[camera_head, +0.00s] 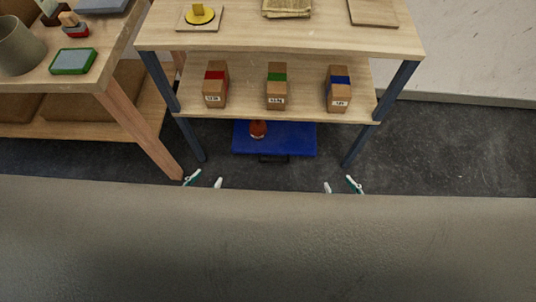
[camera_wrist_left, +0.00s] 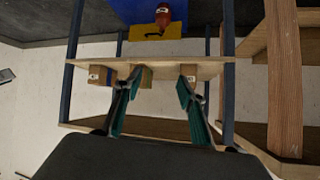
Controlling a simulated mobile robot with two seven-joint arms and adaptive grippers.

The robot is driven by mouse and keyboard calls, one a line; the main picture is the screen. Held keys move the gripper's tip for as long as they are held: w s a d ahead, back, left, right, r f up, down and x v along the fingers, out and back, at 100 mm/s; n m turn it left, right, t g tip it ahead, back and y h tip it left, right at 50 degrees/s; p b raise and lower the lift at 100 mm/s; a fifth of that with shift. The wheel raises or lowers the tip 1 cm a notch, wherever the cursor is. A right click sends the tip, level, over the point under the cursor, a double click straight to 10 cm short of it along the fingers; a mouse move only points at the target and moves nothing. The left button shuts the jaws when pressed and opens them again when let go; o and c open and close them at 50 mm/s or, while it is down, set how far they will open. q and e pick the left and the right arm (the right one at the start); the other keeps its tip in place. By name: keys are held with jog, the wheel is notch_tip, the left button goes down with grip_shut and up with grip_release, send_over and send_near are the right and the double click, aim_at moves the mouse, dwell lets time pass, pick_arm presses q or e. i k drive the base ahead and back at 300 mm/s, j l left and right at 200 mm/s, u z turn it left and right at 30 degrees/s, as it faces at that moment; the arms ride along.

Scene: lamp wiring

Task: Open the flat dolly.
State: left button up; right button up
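My left gripper (camera_head: 204,180) is open and empty, near and left of the dolly. My right gripper (camera_head: 341,185) is open and empty, near and right of it. Neither touches the dolly.
The shelf unit (camera_head: 280,42) stands over the dolly, its dark legs (camera_head: 359,143) on both sides. Three boxes with red, green and blue bands stand on its lower shelf. A wooden table (camera_head: 115,85) is at left. Dark floor (camera_head: 445,150) is clear at right.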

aim_at(287, 138)
jog(key=i+l+z, duration=0.45)
jog(key=i+l, duration=0.2)
jog(key=i, duration=0.05)
